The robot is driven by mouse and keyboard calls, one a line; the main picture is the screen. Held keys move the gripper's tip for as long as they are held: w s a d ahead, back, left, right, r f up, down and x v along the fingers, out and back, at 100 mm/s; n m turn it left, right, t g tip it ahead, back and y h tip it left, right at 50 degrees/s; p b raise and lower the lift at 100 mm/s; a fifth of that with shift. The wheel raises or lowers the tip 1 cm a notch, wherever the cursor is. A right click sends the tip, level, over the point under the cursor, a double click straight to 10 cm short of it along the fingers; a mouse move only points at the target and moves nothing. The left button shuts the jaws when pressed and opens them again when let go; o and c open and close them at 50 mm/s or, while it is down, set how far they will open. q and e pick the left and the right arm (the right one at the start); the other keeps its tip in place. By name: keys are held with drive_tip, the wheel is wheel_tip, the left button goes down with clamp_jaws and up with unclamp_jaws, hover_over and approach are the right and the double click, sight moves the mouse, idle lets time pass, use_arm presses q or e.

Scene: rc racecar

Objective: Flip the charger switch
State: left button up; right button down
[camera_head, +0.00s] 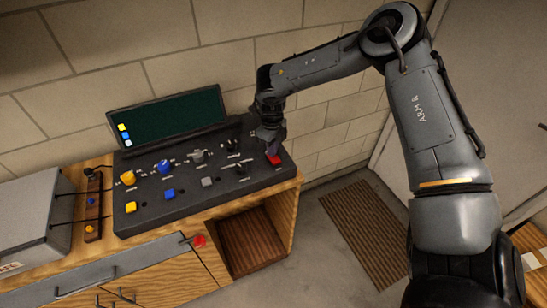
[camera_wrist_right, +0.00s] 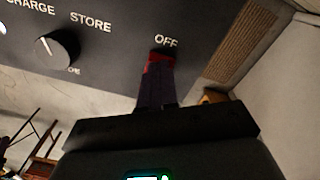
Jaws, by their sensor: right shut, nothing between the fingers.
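The charger is a black console (camera_head: 185,203) with a dark green screen (camera_head: 168,122), standing on a wooden cabinet. A red switch (camera_head: 274,159) sits at the console's right end, and it also shows in the right wrist view (camera_wrist_right: 158,58) just under the label OFF. My right gripper (camera_head: 270,143) is shut and empty, with its fingertips at the red switch. In the wrist view its fingers (camera_wrist_right: 155,82) cover the lower part of the switch; whether they touch it I cannot tell. My left gripper is not in view.
Yellow, blue and grey knobs and buttons line the console to the left. A black knob (camera_wrist_right: 57,48) with CHARGE and STORE labels is left of the switch in the wrist view. A grey box (camera_head: 35,220) stands at far left. A brown mat (camera_head: 365,228) lies on the floor.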

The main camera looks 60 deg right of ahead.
wheel_tip(320, 180, up, 7)
drive_tip(key=p, duration=0.3)
idle(0.4)
drive_tip(key=shift+f, duration=0.1)
